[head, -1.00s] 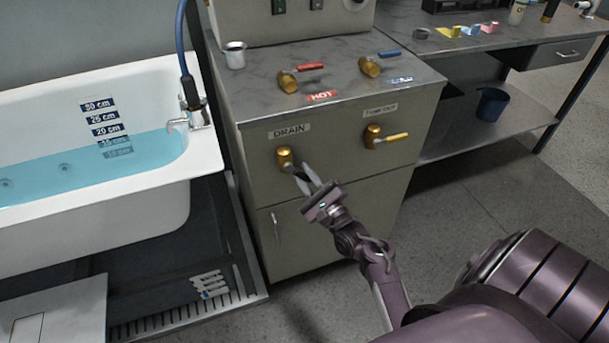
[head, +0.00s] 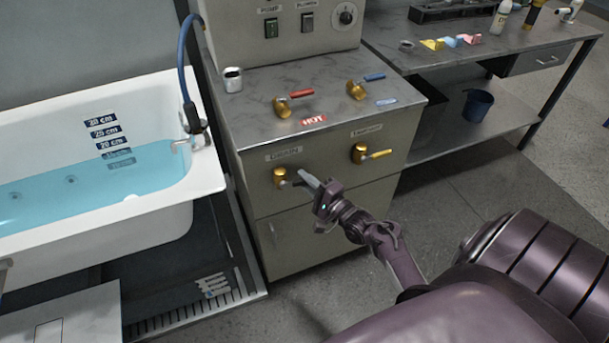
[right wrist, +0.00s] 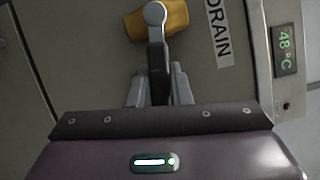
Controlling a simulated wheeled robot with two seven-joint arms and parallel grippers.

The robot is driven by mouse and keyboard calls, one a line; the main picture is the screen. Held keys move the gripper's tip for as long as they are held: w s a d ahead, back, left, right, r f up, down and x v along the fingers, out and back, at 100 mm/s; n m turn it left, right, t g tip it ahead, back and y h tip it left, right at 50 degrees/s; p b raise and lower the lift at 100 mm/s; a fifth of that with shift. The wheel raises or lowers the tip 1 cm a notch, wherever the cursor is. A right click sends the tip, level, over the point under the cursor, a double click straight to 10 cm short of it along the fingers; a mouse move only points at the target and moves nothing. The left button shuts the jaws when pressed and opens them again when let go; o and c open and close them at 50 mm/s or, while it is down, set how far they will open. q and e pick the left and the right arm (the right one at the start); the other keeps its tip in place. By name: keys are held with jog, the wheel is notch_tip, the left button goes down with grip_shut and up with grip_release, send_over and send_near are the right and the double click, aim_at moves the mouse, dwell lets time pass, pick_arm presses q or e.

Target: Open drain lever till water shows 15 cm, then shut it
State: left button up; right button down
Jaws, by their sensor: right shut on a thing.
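The drain lever (head: 280,178) is a brass valve on the cabinet front under a label; its grey handle points right, toward my gripper. My right gripper (head: 308,181) is at that handle. In the right wrist view, the fingers (right wrist: 158,92) are shut on the grey handle of the drain lever (right wrist: 156,40), beside the DRAIN label (right wrist: 218,33). The bathtub (head: 208,172) holds blue water (head: 80,184). Its depth scale (head: 104,131) has dark labels; the upper ones stand clear and the lower ones look submerged. The exact level is hard to read. My left gripper is not seen.
A second lever with a yellow handle (head: 376,154) is right of the drain lever. Red-handled (head: 296,96) and blue-handled (head: 370,78) taps sit on the cabinet top with a metal cup (head: 232,80). A display (right wrist: 284,50) reads 48 °C. A side table (head: 450,60) stands right.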

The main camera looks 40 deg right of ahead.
jog(key=shift+r+n+g+p, duration=0.4)
jog(key=shift+r+n+p, duration=0.15)
jog(key=shift+n+p, duration=0.6)
jog(key=c, duration=1.3)
grip_release()
jog(key=shift+s, duration=0.1)
jog(key=s, duration=0.2)
jog(key=s+d, duration=0.1)
jog(key=s, duration=0.4)
jog(key=shift+s+d, duration=0.15)
jog(key=shift+s, duration=0.15)
